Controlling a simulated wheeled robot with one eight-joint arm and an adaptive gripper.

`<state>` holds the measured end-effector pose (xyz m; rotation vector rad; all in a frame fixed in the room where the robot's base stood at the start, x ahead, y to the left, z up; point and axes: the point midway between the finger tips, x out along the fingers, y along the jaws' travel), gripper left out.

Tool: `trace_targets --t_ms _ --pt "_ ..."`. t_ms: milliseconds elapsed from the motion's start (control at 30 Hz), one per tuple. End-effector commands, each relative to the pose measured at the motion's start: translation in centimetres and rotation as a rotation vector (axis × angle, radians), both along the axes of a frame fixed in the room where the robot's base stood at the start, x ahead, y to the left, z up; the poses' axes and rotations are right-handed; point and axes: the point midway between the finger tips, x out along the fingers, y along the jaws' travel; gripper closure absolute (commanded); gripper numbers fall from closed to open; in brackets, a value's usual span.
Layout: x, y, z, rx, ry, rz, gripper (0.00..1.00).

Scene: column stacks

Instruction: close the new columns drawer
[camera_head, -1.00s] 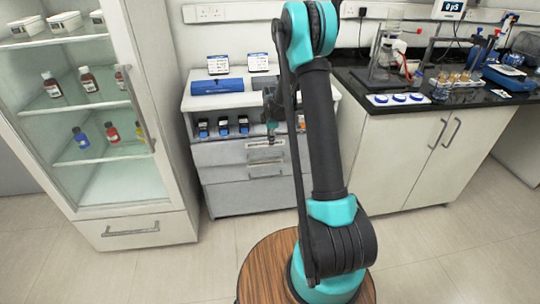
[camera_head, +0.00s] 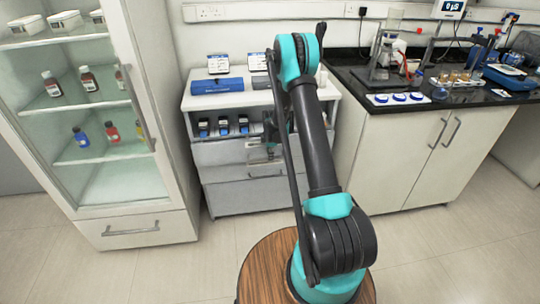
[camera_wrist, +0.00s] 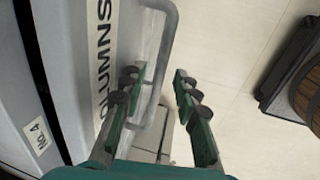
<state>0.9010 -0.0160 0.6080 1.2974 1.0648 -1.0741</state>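The cabinet (camera_head: 214,163) at centre has an upper and a lower drawer front with bar handles. In the wrist view, a pale drawer front (camera_wrist: 82,25) with the partial lettering "OLUMNS" fills the left side, and its bar handle (camera_wrist: 170,30) runs down between my gripper's fingers. My gripper (camera_wrist: 157,103) is open, with one finger on each side of the handle and a visible gap to the right finger. Contact with the left finger is unclear. In the head view, my arm partly hides the gripper and drawer fronts. How far the drawer stands out is hard to tell.
A "No. 4" label (camera_wrist: 38,135) shows on the grey face at left. A glass-door cabinet (camera_head: 160,225) stands left, and a black-topped bench (camera_head: 395,130) right. Small blue-black items (camera_head: 223,125) sit on the cabinet's open shelf. The floor in front is clear.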

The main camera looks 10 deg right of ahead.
Motion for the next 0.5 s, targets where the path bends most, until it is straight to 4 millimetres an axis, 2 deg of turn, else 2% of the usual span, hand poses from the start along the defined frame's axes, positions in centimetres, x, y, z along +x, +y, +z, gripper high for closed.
trace_targets --t_ms 133,367,500 --pt "0.01 0.00 0.02 0.000 0.000 0.000 0.72" --pt "0.00 0.00 0.03 0.000 0.000 0.000 1.00" --pt "0.00 0.01 0.03 0.000 0.000 0.000 1.00"
